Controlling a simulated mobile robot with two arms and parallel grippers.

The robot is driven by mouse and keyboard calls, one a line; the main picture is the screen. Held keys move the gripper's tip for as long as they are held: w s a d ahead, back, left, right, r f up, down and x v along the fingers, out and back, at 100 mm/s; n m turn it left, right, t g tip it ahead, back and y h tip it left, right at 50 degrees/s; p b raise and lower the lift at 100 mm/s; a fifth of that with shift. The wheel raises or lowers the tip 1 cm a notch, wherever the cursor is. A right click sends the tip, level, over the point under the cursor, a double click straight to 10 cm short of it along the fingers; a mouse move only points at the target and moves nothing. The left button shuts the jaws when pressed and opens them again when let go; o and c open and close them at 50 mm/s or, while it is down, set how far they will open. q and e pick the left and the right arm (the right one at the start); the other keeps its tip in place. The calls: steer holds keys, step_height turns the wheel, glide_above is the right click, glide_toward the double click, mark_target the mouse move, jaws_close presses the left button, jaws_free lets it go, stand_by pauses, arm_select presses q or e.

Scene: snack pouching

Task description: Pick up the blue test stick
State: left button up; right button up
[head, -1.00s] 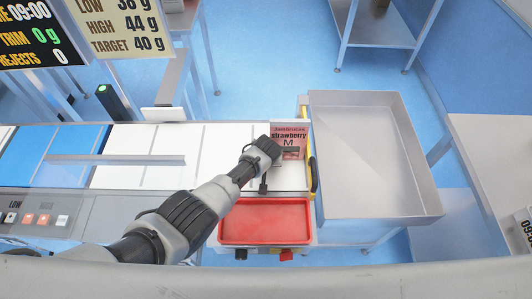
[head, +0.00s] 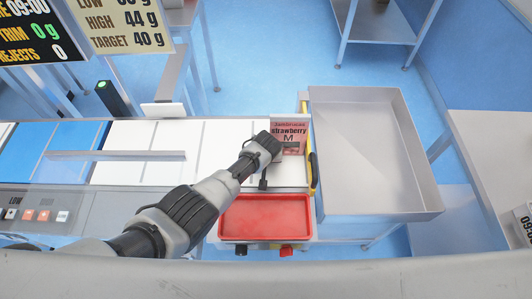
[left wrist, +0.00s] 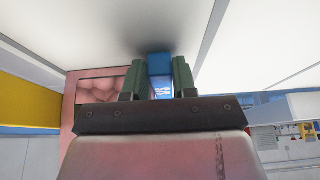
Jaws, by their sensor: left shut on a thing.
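The blue test stick (left wrist: 160,65) shows in the left wrist view between the two green fingers of my left gripper (left wrist: 158,82), which is shut on it. A lighter part with white print shows at its lower end. In the head view my left gripper (head: 279,148) is at the right end of the white belt, in front of a pink strawberry pouch (head: 291,131). The stick is hidden or too small to tell there. The pink pouch is also behind the left finger in the wrist view (left wrist: 98,88). My right gripper is not in view.
A red tray (head: 265,236) sits below the belt's end. A large grey metal bin (head: 405,160) stands to the right, past a yellow edge. A metal rail (head: 115,156) crosses the belt (head: 165,140) on the left. The middle of the belt is clear.

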arm_select(q)
step_height(320, 180, up, 9)
steer(key=shift+f+p, duration=0.15)
steer(key=shift+p, duration=0.6)
steer(key=shift+d+r, duration=0.1)
steer(key=shift+r, duration=0.5)
